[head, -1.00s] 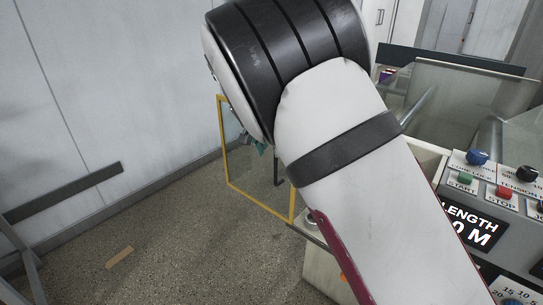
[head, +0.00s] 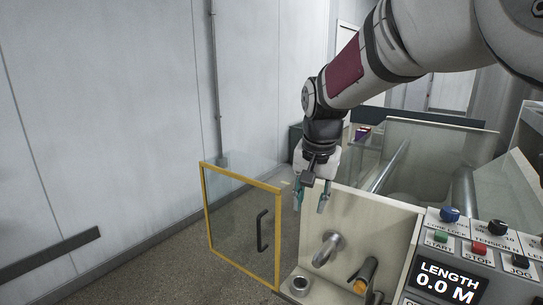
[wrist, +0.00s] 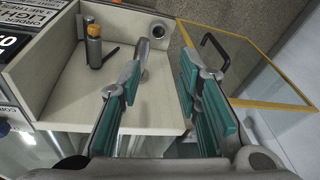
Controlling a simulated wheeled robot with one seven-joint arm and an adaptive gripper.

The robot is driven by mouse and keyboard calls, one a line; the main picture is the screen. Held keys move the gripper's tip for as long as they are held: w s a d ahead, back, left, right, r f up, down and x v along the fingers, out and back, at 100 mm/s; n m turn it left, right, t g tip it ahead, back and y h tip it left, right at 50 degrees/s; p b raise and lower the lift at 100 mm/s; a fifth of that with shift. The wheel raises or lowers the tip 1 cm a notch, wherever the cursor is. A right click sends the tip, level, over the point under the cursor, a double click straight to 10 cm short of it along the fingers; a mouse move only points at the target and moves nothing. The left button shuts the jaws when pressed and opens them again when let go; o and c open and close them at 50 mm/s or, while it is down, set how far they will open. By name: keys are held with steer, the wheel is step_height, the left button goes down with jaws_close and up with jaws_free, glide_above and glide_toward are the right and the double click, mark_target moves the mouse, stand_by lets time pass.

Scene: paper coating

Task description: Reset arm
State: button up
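My gripper (head: 311,198) hangs from my raised arm in the head view, pointing down above the back wall of the open machine compartment. In the wrist view my gripper (wrist: 160,95) shows two teal-padded fingers spread wide apart with nothing between them. It is open and empty, apart from the compartment and its contents.
A yellow-framed glass door (head: 241,220) with a black handle stands open left of the compartment. A grey curved pipe (head: 327,249) and an orange-topped cylinder (head: 364,275) are inside. The control panel (head: 470,255) reads LENGTH 0.0 M. Floor at left is free.

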steer(key=s+d+r+n+y+p, duration=0.1)
steer(key=s+d+r, duration=0.25)
steer(key=s, duration=0.55)
steer(key=s+d+r+n+p, duration=0.1)
steer(key=s+d+r, duration=0.25)
steer(key=s, duration=0.55)
steer(key=s+d+f+n+t+h+p, duration=0.1)
steer(key=s+d, duration=0.3)
steer(key=s, duration=1.1)
steer(key=shift+f+n+p, duration=0.4)
steer(key=shift+f+n, duration=0.1)
steer(key=shift+n, duration=0.2)
